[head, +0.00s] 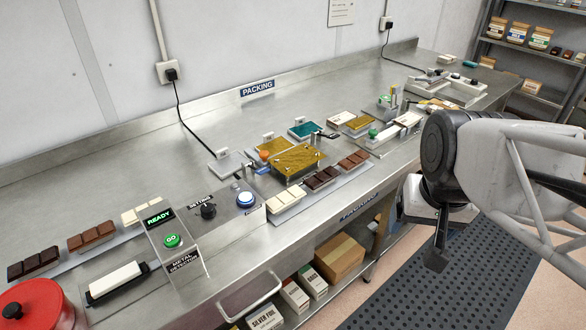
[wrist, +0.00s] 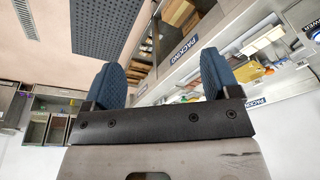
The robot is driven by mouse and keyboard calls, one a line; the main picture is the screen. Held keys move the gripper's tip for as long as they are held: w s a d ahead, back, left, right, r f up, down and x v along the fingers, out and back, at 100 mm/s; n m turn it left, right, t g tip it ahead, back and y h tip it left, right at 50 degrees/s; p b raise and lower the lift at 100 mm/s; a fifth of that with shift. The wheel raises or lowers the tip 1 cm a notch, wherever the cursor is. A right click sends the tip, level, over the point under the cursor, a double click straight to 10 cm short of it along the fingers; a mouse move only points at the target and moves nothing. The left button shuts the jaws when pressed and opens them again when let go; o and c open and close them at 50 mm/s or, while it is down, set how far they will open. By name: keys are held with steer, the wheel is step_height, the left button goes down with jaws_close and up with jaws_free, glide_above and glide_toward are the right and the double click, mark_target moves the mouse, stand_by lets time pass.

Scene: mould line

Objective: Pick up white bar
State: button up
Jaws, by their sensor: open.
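A white segmented bar (head: 285,202) lies at the left end of a row of bars near the bench's front edge, beside a dark bar (head: 320,179) and a brown bar (head: 353,160). Another white bar (head: 143,212) lies farther left, behind the metal detector, near a brown bar (head: 92,236) and a dark bar (head: 33,263). My gripper (head: 437,256) hangs in front of the bench at the right, over the floor, apart from all bars. In the wrist view, my gripper (wrist: 160,82) has its two blue pads wide apart with nothing between them.
The metal detector (head: 172,238) with a green GO button and a panel with a blue button (head: 245,199) stand left of the front white bar. A gold plate on posts (head: 297,160) stands behind that row. A red round container (head: 38,305) is at the lower left.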

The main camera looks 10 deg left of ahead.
steer(key=w+a+m, duration=0.2)
steer(key=w+a, duration=0.3)
steer(key=w, duration=0.3)
steer(key=m+g, duration=0.2)
steer(key=m, duration=0.4)
glide_above(286, 196)
step_height(286, 196, down, 10)
steer(key=shift+w+d+f, duration=0.1)
steer(key=shift+d+f, duration=0.05)
steer(key=shift+f, duration=0.1)
steer(key=shift+f, duration=1.3)
steer(key=shift+f, duration=0.1)
steer(key=shift+f, duration=2.5)
steer(key=shift+c, duration=0.2)
